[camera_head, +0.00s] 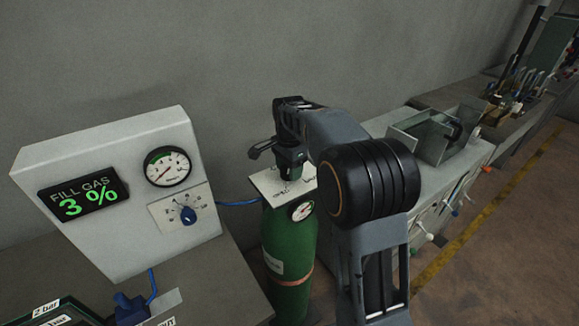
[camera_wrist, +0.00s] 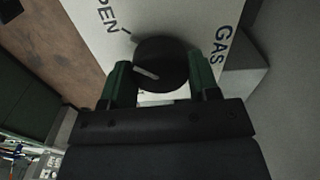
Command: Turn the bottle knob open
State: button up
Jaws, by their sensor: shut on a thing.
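The green gas bottle (camera_head: 290,247) stands upright on the floor with a pale label plate (camera_head: 268,187) on its top. In the wrist view the bottle knob (camera_wrist: 162,62) is round and black with a light pointer line. The plate (camera_wrist: 188,18) around it reads "PEN", partly cut off, and "GAS". The pointer line slants toward the lower right. My gripper (camera_wrist: 161,82) has its two green fingers on either side of the knob and is shut on it. In the head view my gripper (camera_head: 289,172) is over the plate and hides the knob.
A cabinet (camera_head: 455,165) stands close at right, with floor beyond.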

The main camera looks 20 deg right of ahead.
jog(key=shift+m, duration=0.5)
jog(key=o, duration=0.9)
notch_tip(320, 180, up, 14)
jog(key=shift+f, duration=0.1)
dwell(0.3)
